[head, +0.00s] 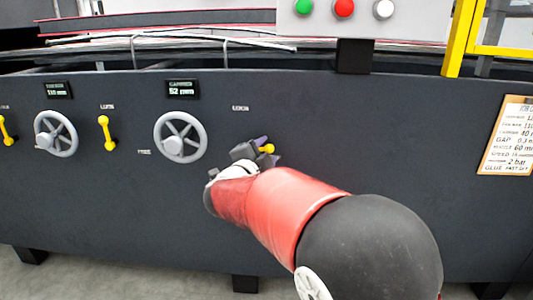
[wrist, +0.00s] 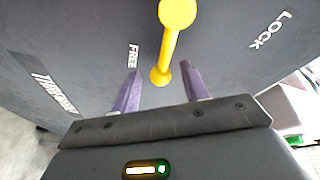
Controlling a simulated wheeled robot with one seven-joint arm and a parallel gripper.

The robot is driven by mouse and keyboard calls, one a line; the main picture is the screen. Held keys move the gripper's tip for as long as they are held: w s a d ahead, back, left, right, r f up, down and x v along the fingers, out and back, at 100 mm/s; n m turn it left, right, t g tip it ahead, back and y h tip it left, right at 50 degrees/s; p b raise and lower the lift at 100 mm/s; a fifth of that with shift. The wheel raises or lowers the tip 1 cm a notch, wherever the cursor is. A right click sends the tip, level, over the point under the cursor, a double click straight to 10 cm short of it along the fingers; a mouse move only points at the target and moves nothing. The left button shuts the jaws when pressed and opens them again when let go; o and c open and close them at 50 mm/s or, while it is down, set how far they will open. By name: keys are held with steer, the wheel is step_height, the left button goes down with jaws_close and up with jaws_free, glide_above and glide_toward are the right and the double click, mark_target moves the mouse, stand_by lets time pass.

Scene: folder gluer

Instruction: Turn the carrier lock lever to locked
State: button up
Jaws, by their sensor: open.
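The yellow carrier lock lever (wrist: 170,42) shows in the wrist view, with a large round end at the top and a smaller round end lower down. The smaller end lies between the two purple fingers of my gripper (wrist: 160,84), which are open with a gap on each side. The word FREE (wrist: 133,56) is left of the lever and LOCK (wrist: 270,30) is to its upper right. In the head view my gripper (head: 258,150) is at the dark panel, right of the carrier handwheel (head: 173,145).
The carrier display (head: 181,88) reads 52 mm. Another yellow lever (head: 107,127) and handwheel (head: 43,141) are farther left. A button box (head: 345,22) is above, and a yellow rail (head: 460,40) and a settings card (head: 508,137) are at right.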

steer(key=shift+w, duration=0.15)
jaws_close()
steer(key=shift+r, duration=0.15)
